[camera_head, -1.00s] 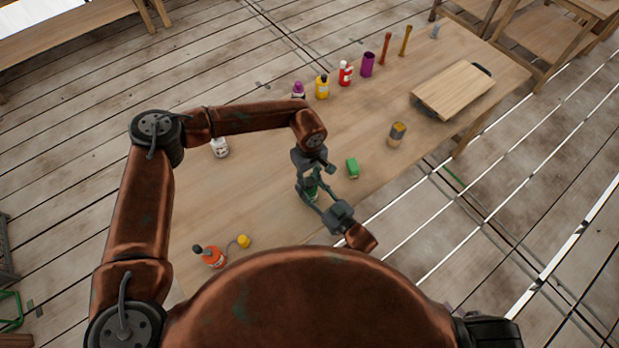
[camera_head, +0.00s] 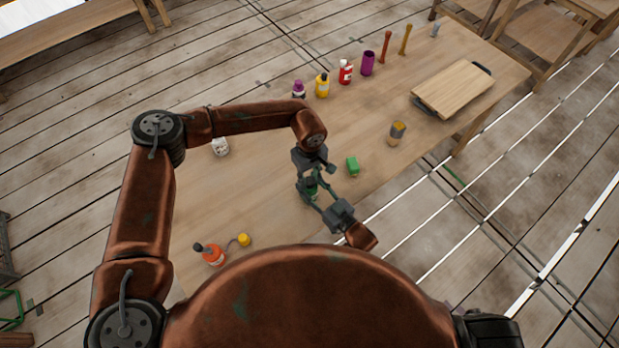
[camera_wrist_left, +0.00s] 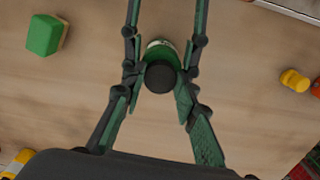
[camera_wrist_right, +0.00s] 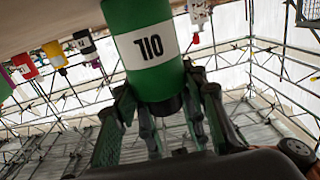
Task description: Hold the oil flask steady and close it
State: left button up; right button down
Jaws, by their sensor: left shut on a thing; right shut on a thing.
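The oil flask is a green cylinder with a white label reading OIL, upside down in the right wrist view (camera_wrist_right: 153,72). In the head view only a bit of the flask (camera_head: 313,192) shows between the grippers at the table's near side. Its black cap (camera_wrist_left: 160,77) shows end-on in the left wrist view, over the green body. My left gripper (camera_head: 309,181) is shut on the flask. Whether the cap is fully seated cannot be told.
A green block (camera_head: 352,166) lies just right of the grippers. An orange bottle (camera_head: 212,255) and a yellow piece (camera_head: 244,240) are near left. Several bottles line the far edge.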

pick_arm(q)
jog(key=shift+s+a+f, duration=0.1)
jog(key=shift+a+f, duration=0.05)
jog(key=shift+f, duration=0.25)
jog(key=shift+r, duration=0.4)
jog(key=shift+r, duration=0.5)
jog(key=shift+f, duration=1.05)
dwell(0.9)
jog(key=shift+r, duration=0.45)
jog(key=shift+c, duration=0.4)
jog(key=shift+r, duration=0.1)
jog(key=shift+r, duration=0.5)
